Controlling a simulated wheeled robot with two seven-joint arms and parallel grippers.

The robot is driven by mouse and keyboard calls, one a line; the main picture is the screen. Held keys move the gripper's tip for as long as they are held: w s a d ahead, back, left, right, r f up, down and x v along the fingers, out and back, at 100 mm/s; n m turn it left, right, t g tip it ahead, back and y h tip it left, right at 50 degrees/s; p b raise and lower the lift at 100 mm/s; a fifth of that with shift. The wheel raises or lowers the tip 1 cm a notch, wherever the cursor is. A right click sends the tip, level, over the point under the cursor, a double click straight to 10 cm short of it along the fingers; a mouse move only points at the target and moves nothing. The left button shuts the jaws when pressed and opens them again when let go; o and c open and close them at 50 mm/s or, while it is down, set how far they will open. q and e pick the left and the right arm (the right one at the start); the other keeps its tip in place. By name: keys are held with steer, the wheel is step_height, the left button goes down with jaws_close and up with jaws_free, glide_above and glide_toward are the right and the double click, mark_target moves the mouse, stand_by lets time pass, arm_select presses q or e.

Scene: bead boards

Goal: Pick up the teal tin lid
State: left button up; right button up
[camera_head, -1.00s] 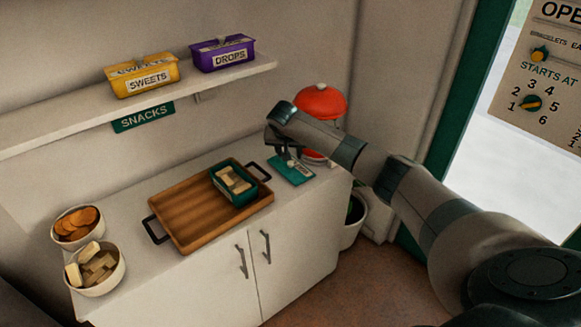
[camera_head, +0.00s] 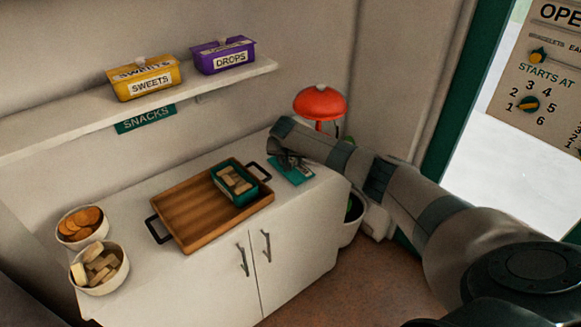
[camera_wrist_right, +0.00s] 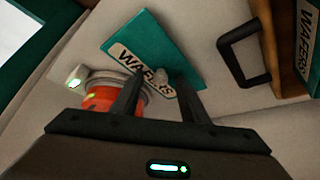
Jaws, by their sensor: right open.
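The teal tin lid (camera_head: 300,174) lies flat on the white cabinet top, to the right of the wooden tray. In the right wrist view the lid (camera_wrist_right: 178,45) shows a cream label reading WAFERS and a small knob (camera_wrist_right: 161,76). My right gripper (camera_head: 288,160) is just above the lid and hides part of it. In the wrist view its two fingers (camera_wrist_right: 160,88) are open, and the knob appears between their tips. I cannot tell whether they touch the lid. My left gripper is not in view.
The wooden tray (camera_head: 190,212) holds an open teal tin (camera_head: 237,196) of wafers. A red-topped object (camera_head: 319,103) stands close behind my right arm. Two snack bowls sit at the cabinet's left end. A shelf (camera_head: 60,118) above carries yellow (camera_head: 145,78) and purple (camera_head: 224,56) tins.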

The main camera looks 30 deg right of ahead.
stand_by(0.4)
jaws_close()
steer(key=shift+r+b, duration=0.3)
steer(key=shift+r, duration=0.1)
step_height(320, 180, up, 3)
steer(key=shift+d+r+b, duration=0.1)
steer(key=shift+r+b, duration=0.05)
steer(key=shift+b, duration=0.65)
steer(key=s+d+r+b, duration=0.3)
steer(key=s+d+r, duration=0.3)
steer(key=s, duration=0.3)
steer(key=shift+s+r, duration=0.4)
steer(key=shift+r, duration=0.05)
